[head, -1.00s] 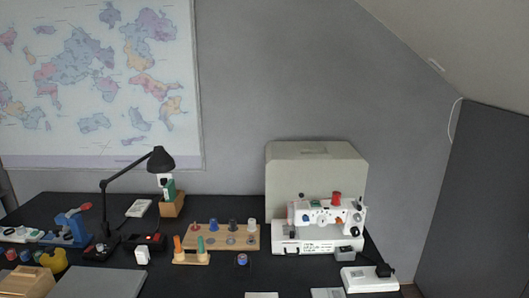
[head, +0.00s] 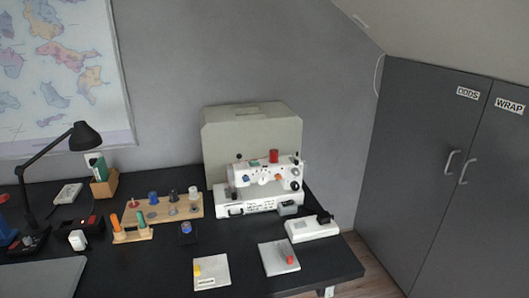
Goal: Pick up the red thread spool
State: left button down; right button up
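A red spool (head: 273,156) stands upright on top of the white sewing machine (head: 262,174), at the back of the black table. Another small red piece (head: 290,260) sits on a pale square card near the front right of the table; I cannot tell if it is a spool. A little red also shows at the left end of the wooden spool rack (head: 180,211), beside blue, dark and whitish spools. Neither of my grippers is in view.
A beige case (head: 253,135) stands behind the sewing machine. A white box with a black top (head: 312,229) is to its right. A card with a yellow piece (head: 212,272) lies at the front. A black lamp (head: 82,137) stands left. Grey cabinets (head: 440,170) stand right.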

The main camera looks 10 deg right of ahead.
aim_at(273, 155)
jog(key=i+l+u, duration=0.1)
jog(key=l, duration=0.25)
jog(key=i+l+u, duration=0.1)
jog(key=l, duration=0.25)
jog(key=i+l+u, duration=0.1)
jog(key=i+l, duration=0.15)
jog(key=l, duration=0.15)
jog(key=i+l+u, duration=0.1)
jog(key=l, duration=0.25)
jog(key=i+l, duration=0.1)
jog(key=l, duration=0.3)
jog(key=i+u, duration=0.05)
